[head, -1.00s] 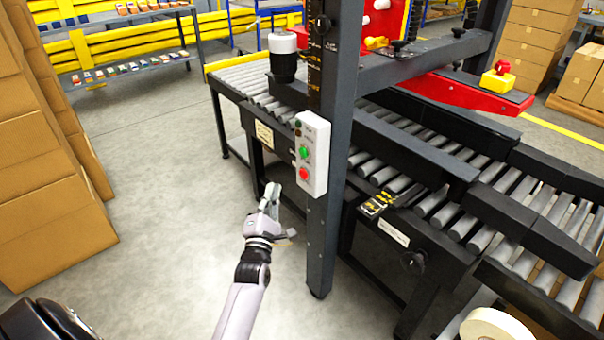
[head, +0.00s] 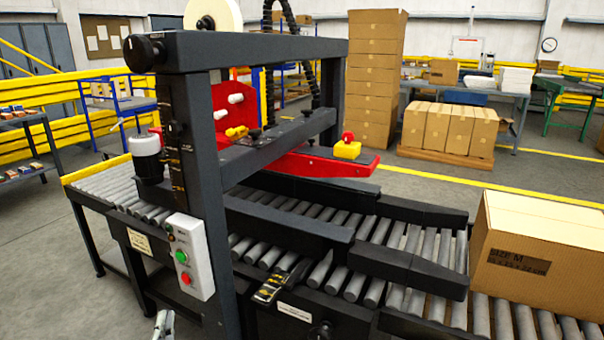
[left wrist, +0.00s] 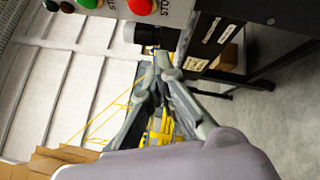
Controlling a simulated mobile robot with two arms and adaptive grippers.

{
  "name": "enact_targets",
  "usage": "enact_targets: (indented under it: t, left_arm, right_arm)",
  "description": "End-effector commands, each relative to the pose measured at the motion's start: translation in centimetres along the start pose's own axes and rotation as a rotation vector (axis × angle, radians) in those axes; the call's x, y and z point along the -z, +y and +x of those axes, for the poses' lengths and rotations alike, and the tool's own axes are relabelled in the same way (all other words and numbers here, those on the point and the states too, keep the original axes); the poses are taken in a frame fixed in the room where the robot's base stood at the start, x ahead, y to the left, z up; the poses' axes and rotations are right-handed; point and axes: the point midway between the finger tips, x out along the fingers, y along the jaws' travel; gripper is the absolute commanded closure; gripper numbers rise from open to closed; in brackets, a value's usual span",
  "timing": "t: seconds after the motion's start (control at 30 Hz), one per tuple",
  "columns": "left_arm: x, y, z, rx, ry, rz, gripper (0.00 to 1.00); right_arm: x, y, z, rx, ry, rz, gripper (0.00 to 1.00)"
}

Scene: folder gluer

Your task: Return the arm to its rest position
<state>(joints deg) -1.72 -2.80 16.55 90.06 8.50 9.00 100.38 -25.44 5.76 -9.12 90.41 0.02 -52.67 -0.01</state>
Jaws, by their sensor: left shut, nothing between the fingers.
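My left gripper (head: 163,325) shows only as a grey tip at the bottom edge of the head view, below the control box and left of the machine's post. In the left wrist view its two fingers (left wrist: 160,65) meet at the tips, shut with nothing between them. The white control box (head: 190,257) with a green button (head: 181,257) and a red button (head: 186,279) is on the front post. The green button (left wrist: 89,3) and red button (left wrist: 141,6) also show at the top of the left wrist view, apart from the fingers. My right gripper is not in view.
The folder gluer's dark frame (head: 262,52) and roller conveyor (head: 110,183) fill the middle. A cardboard box (head: 515,255) labelled size M sits on the rollers at right. Stacked cartons (head: 372,85) stand behind. Grey floor is free at lower left.

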Motion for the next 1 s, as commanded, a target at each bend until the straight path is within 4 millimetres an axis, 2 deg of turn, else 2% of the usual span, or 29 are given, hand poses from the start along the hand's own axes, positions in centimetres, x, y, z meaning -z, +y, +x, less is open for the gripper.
enact_targets:
  t: [0.03,0.17,0.2,0.27,0.3,0.37,0.4,0.5,0.63,0.83,0.87,1.0]
  left_arm:
    - [-0.1,-2.6,-1.1,0.086,-0.011,0.105,1.0]
    - [-0.4,-10.5,-5.4,0.359,-0.103,0.487,1.0]
    - [-0.4,-13.0,-7.2,0.444,-0.151,0.612,1.0]
    - [-0.1,-16.4,-10.3,0.566,-0.237,0.798,1.0]
    - [0.1,-18.5,-12.6,0.643,-0.306,0.916,1.0]
    - [0.6,-21.3,-16.2,0.751,-0.422,1.086,1.0]
    - [1.0,-22.9,-18.7,0.816,-0.507,1.192,1.0]
    - [2.0,-25.9,-24.6,0.944,-0.726,1.412,1.0]
    - [3.4,-28.1,-31.3,1.059,-1.008,1.621,1.0]
    - [5.6,-29.3,-40.7,1.156,-1.456,1.83,1.0]
    - [5.5,-28.7,-40.5,1.157,-1.446,1.826,1.0]
    - [6.6,-28.9,-42.4,1.175,-1.453,1.815,1.0]
  right_arm:
    - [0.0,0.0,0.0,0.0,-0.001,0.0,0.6]
    - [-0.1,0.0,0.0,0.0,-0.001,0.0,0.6]
    - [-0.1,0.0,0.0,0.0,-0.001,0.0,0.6]
    - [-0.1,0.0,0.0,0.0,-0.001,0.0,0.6]
    - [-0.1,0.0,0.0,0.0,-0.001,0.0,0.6]
    - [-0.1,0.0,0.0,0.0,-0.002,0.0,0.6]
    - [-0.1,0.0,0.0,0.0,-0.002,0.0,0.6]
    - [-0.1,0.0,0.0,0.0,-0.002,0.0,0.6]
    - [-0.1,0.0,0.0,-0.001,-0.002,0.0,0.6]
    - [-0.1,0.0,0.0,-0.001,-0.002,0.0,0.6]
    - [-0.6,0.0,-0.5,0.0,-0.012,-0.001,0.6]
    - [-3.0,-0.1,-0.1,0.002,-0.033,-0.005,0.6]
